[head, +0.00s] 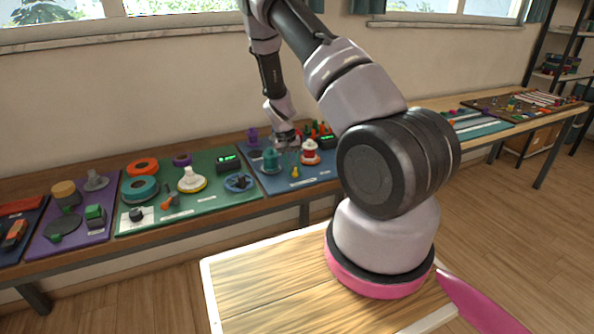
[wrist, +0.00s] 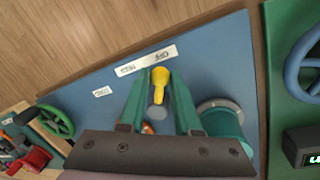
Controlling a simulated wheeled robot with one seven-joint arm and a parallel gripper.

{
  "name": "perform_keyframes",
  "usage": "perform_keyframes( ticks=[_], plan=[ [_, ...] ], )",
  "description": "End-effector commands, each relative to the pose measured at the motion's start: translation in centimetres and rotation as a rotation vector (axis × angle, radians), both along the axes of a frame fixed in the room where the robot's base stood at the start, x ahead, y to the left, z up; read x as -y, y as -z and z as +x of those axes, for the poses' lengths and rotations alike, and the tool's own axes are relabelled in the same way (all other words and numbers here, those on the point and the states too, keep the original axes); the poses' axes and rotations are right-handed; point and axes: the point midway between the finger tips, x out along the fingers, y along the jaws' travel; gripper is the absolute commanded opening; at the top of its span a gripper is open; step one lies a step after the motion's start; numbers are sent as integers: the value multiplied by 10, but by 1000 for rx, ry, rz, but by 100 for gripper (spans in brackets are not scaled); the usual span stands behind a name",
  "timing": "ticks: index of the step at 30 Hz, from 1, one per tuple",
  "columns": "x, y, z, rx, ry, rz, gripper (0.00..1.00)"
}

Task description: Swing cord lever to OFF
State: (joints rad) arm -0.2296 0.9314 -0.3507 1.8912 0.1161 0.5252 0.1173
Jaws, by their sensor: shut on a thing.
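The cord lever has a yellow handle (wrist: 160,77), which sits between the two green fingers of my gripper (wrist: 162,88) in the wrist view. My gripper is shut on this handle. The handle's rounded end points toward a white label strip (wrist: 146,60) with two words on it, too small and tilted to read surely. The handle lies nearer the strip's right-hand word. The lever's base is partly hidden between the fingers. In the head view the yellow handle (head: 295,172) shows small at the front of the blue board (head: 322,183), below my gripper (head: 288,146).
A teal cylinder (wrist: 222,122) stands close right of my fingers in the wrist view. A green handwheel (wrist: 54,121) is at the left. A blue wheel (wrist: 305,62) is on the green board at the right. A red and white device (head: 310,153) stands beside the gripper in the head view.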

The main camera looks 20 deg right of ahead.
Motion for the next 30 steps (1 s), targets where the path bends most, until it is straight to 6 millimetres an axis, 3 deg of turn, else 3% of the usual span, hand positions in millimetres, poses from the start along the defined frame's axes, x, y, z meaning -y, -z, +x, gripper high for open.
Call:
perform_keyframes(
  ticks=[22,23,25,30],
  plan=[
    [-5,0,3,1,91,1,0],
    [-5,0,3,1,91,1,36],
    [-5,0,3,1,91,1,60],
    [-5,0,3,1,91,1,60]
  ],
)
